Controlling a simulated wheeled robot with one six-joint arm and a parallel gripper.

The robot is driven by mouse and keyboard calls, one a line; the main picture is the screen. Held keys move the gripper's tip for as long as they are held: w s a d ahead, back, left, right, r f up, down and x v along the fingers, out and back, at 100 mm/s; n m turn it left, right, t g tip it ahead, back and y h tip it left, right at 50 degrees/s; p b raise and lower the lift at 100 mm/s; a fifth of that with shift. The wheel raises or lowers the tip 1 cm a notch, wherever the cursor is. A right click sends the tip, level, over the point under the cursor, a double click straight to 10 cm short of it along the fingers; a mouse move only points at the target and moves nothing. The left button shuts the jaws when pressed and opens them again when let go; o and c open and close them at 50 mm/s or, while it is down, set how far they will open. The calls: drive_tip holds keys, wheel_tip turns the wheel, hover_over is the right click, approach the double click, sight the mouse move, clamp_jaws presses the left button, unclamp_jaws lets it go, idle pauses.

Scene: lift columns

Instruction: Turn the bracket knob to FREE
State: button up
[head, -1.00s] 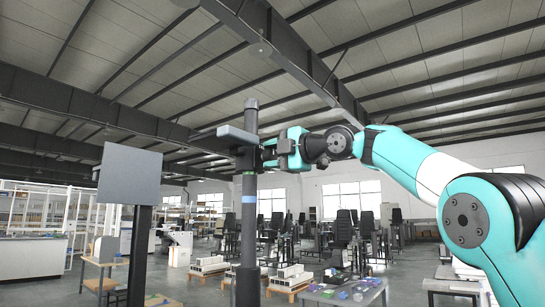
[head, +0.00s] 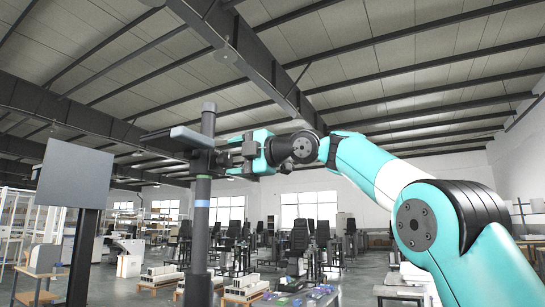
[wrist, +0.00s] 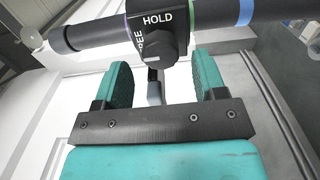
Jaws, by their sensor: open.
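The dark bracket (wrist: 176,14) sits on the lift column, which crosses the top of the wrist view and stands upright in the head view (head: 202,215). The bracket's face reads HOLD at the top and FREE down the left side. I cannot tell which word the knob points at. My gripper (wrist: 163,80) is open, its two teal fingers on either side of the knob. In the head view my gripper (head: 240,153) is just right of the bracket.
A flat grey plate (head: 188,136) juts from the bracket at the column. A dark panel on a post (head: 74,176) stands to the left. Tables, chairs and pallets (head: 248,288) fill the floor behind. The air around the column looks clear.

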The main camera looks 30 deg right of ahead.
drive_tip(key=b+v, duration=0.3)
drive_tip(key=v, duration=1.2)
drive_tip(key=shift+a, duration=0.1)
drive_tip(key=s+a+f+m+g+h+p, duration=0.15)
drive_tip(key=a+f+m, duration=0.25)
drive_tip(key=f, duration=0.4)
drive_tip(key=a+f+m+g+b, duration=0.1)
drive_tip(key=a+f+m+g, duration=0.25)
drive_tip(key=f, duration=0.35)
drive_tip(key=a+f+m+g+h+p, duration=0.1)
drive_tip(key=a+f+m, duration=0.4)
drive_tip(key=f, duration=0.3)
drive_tip(key=s+a+f+m+g+h, duration=0.2)
drive_tip(key=s+f+m+g+h, duration=0.2)
drive_tip(key=s+f, duration=1.9)
drive_tip(key=m+g+p, duration=0.1)
drive_tip(key=m+g, duration=0.1)
drive_tip(key=g, duration=0.2)
drive_tip(key=shift+s+f+g, duration=0.25)
drive_tip(key=shift+f+g, duration=0.05)
drive_tip(key=shift+f, duration=0.1)
